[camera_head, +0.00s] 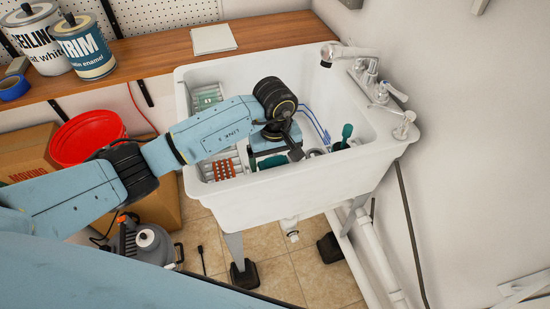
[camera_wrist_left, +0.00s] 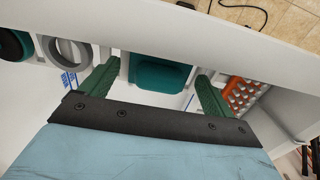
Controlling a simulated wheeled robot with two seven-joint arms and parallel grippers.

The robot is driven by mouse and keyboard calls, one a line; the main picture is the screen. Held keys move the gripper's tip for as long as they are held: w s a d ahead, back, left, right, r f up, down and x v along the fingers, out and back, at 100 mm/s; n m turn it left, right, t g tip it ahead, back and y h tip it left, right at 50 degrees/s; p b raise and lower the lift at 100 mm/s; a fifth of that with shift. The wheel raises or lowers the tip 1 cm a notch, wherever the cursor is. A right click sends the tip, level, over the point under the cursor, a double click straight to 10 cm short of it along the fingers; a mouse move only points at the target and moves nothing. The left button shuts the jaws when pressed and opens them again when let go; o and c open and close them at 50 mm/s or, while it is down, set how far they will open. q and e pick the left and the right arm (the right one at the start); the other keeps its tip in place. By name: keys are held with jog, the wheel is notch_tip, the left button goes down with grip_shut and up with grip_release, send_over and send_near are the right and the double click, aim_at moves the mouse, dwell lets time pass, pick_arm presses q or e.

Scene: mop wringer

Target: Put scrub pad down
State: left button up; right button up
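My left gripper (camera_head: 276,148) is inside the white sink (camera_head: 300,199), close to its front wall. In the left wrist view its two green fingers (camera_wrist_left: 159,72) stand apart. A teal block (camera_wrist_left: 160,72), possibly the scrub pad, lies between them, with a visible gap on each side. In the head view a teal piece (camera_head: 272,161) shows just below the gripper. An orange item with holes (camera_head: 224,168) lies to its left in the sink; it also shows in the wrist view (camera_wrist_left: 243,95). A pale green pad (camera_head: 208,98) lies at the sink's left side. My right gripper is out of view.
A grey ring (camera_head: 317,153) and a dark green handled item (camera_head: 346,135) are to the right of the gripper. The faucet (camera_head: 350,53) is at the back right. A wooden shelf (camera_head: 150,62) runs behind. A red bucket (camera_head: 88,136) stands left of the sink.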

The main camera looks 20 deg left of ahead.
aim_at(275, 159)
pick_arm(q)
jog(key=shift+o, duration=0.3)
jog(key=shift+r, duration=0.1)
jog(key=shift+r, duration=0.2)
notch_tip(275, 159, up, 12)
jog(key=shift+f, duration=0.1)
dwell(0.4)
